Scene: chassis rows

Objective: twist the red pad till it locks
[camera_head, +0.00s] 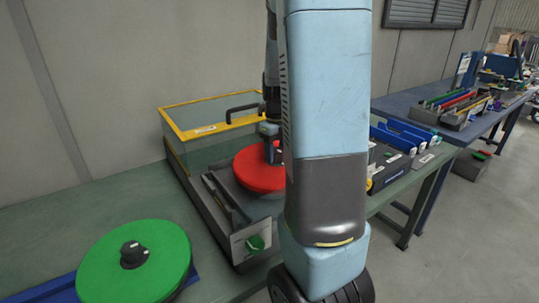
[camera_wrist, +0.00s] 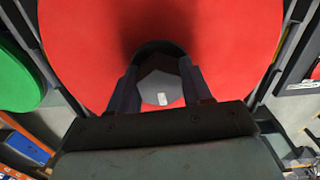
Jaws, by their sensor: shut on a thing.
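The red pad (camera_head: 259,170) is a round disc seated on a grey machine (camera_head: 240,238) on the green bench, partly hidden behind my arm. In the wrist view the red pad (camera_wrist: 75,50) fills most of the picture, with a dark hub knob (camera_wrist: 160,82) at its middle. My gripper (camera_wrist: 160,88) is shut on this knob, one finger on each side. The gripper's end (camera_head: 270,142) also shows above the pad in the head view. A small pale mark shows on the knob's top. Whether the pad is locked cannot be told.
A green pad (camera_head: 134,262) with a black knob lies at the front left. A clear guard with a yellow frame (camera_head: 212,98) stands open behind the machine. Blue and grey holders (camera_head: 405,138) sit to the right. A blue bench (camera_head: 425,100) stands further right.

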